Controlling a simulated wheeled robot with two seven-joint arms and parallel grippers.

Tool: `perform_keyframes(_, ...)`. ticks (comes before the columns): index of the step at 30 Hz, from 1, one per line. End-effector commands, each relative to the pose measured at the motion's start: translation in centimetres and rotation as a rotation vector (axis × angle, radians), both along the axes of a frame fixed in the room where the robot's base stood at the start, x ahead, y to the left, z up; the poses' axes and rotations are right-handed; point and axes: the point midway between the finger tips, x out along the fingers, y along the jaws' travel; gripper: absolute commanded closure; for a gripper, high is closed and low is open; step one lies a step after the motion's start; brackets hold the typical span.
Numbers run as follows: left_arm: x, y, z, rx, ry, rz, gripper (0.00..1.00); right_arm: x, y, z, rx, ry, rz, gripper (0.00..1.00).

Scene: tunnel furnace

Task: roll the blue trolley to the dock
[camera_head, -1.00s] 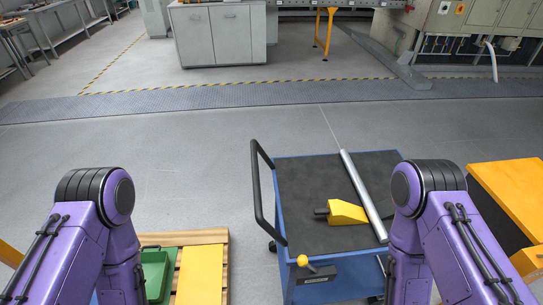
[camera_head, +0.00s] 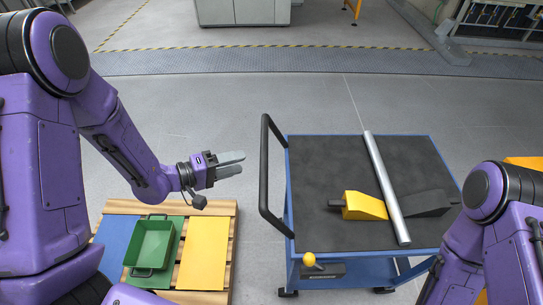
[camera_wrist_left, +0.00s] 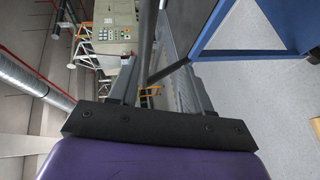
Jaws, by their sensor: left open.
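The blue trolley (camera_head: 300,220) stands right of centre in the head view, with a dark top and a black push handle (camera_head: 265,185) on its left side. My left gripper (camera_head: 240,163) is open and empty, just left of the handle and apart from it in this view. In the left wrist view, the fingers (camera_wrist_left: 160,88) are spread, with a dark bar between them and the trolley's blue frame (camera_wrist_left: 212,35) at upper right. A metal bar (camera_head: 385,185), a yellow wedge (camera_head: 363,206) and a dark wedge (camera_head: 420,203) lie on the trolley. My right gripper is out of view.
A wooden pallet (camera_head: 232,240) with a green bin (camera_head: 152,243) and blue and yellow panels lies at lower left. A yellow knob (camera_head: 309,259) is on the trolley's near side. Open grey floor lies beyond the trolley, up to a tread-plate strip (camera_head: 230,61).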

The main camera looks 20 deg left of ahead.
Motion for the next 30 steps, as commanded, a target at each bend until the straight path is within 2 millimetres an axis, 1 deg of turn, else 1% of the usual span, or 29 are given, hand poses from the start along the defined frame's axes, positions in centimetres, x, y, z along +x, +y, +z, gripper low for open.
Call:
perform_keyframes(1,-0.1,-0.1,0.9,-0.030,-0.005,-0.033,0.52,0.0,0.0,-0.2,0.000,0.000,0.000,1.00)
perform_keyframes(2,-0.2,-0.2,1.2,-0.043,-0.002,-0.051,0.52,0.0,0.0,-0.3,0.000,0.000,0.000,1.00)
perform_keyframes(5,-0.1,-0.8,1.8,-0.062,0.003,-0.083,0.52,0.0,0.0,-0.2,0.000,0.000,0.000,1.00)
perform_keyframes(8,0.8,-2.0,1.5,-0.062,0.005,-0.086,0.52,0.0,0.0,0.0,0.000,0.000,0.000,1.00)
perform_keyframes(12,2.8,-4.6,0.9,-0.062,0.006,-0.087,0.52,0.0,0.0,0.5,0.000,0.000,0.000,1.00)
perform_keyframes(18,5.2,-7.5,0.2,-0.060,0.006,-0.084,0.52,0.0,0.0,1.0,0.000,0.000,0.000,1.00)
perform_keyframes(23,6.0,-8.4,-0.1,-0.061,0.005,-0.082,0.52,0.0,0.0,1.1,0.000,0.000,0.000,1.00)
perform_keyframes(30,6.1,-8.5,-0.2,-0.061,0.005,-0.082,0.52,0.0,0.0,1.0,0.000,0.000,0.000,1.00)
